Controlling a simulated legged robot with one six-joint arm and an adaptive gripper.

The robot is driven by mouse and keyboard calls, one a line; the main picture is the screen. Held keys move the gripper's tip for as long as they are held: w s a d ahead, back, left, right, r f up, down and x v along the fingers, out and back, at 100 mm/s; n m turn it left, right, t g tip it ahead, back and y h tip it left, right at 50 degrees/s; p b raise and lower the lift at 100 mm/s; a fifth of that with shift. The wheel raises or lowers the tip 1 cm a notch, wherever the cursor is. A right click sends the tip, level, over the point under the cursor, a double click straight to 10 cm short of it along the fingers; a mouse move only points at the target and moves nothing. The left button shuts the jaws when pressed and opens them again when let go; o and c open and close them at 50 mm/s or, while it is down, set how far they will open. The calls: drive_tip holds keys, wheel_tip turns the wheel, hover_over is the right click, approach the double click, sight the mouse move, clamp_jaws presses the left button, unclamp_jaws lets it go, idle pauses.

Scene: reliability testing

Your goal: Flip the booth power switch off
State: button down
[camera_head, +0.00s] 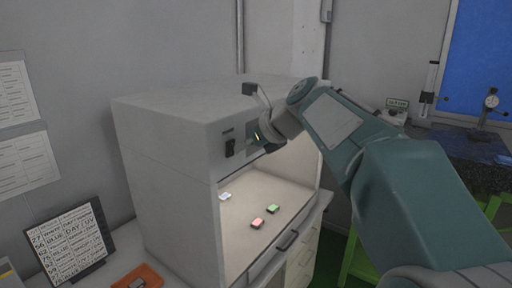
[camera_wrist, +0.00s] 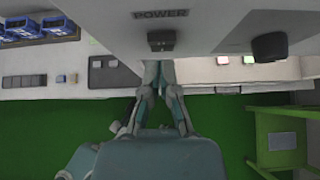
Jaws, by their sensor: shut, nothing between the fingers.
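The black booth power switch (camera_wrist: 161,40) sits under the POWER label (camera_wrist: 160,14) on the pale front panel in the wrist view. In the head view my gripper (camera_head: 250,146) is close to the panel and partly hidden by my wrist. The switch's on or off position is not clear.
A black knob (camera_wrist: 270,46) sticks out right of the switch. The booth (camera_head: 165,150) has an open lit bay below with small coloured samples inside. A sign board (camera_head: 70,242) stands at left. A green-framed table (camera_wrist: 283,140) stands at right.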

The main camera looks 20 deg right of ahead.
drive_tip(key=shift+w+a, duration=0.3)
drive_tip(key=shift+w, duration=0.15)
drive_tip(key=shift+r, duration=0.1)
drive_tip(key=shift+w+a, duration=0.25)
drive_tip(key=shift+d, duration=0.1)
drive_tip(key=shift+r, duration=0.2)
drive_tip(key=shift+r, duration=0.7)
